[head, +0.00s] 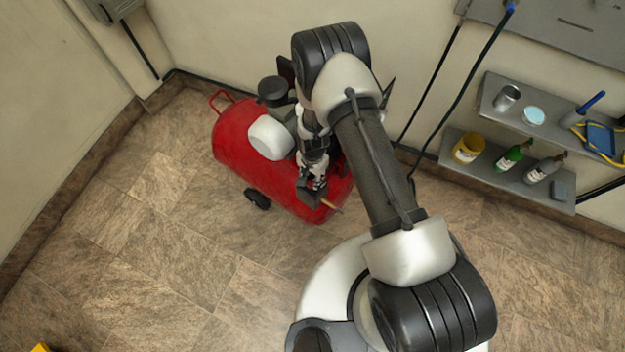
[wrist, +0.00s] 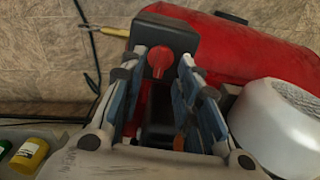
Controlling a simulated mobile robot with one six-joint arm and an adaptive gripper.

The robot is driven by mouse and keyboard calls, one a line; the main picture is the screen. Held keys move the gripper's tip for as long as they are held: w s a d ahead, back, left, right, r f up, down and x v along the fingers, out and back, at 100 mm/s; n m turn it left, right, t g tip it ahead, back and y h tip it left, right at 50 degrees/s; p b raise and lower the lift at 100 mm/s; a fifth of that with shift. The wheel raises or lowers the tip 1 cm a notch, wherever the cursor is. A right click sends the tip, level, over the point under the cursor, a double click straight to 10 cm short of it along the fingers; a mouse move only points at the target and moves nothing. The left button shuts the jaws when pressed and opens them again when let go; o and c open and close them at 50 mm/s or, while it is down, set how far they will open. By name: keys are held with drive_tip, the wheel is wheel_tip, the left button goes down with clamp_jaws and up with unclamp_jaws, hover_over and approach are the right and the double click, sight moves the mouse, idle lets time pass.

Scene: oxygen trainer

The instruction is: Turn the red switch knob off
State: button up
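The red switch knob (wrist: 158,60) is on a black switch box (wrist: 172,32) at the end of the red compressor tank (wrist: 262,52). My gripper (wrist: 163,58) points at the knob in the wrist view, with one finger on each side and a visible gap to each. Whether the tips reach past the knob's front is unclear. In the head view my gripper (head: 316,172) is over the near right part of the tank (head: 236,135), beside the black box (head: 308,190). The knob cannot be made out there.
A white rounded housing (head: 270,137) sits on the tank, close to the right finger in the wrist view (wrist: 280,125). A brass fitting (head: 331,205) sticks out near the box. Wall shelves (head: 470,185) with bottles stand at right.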

sight(312, 183)
drive_tip(key=shift+f, duration=1.1)
drive_tip(key=shift+c, duration=0.5)
clamp_jaws()
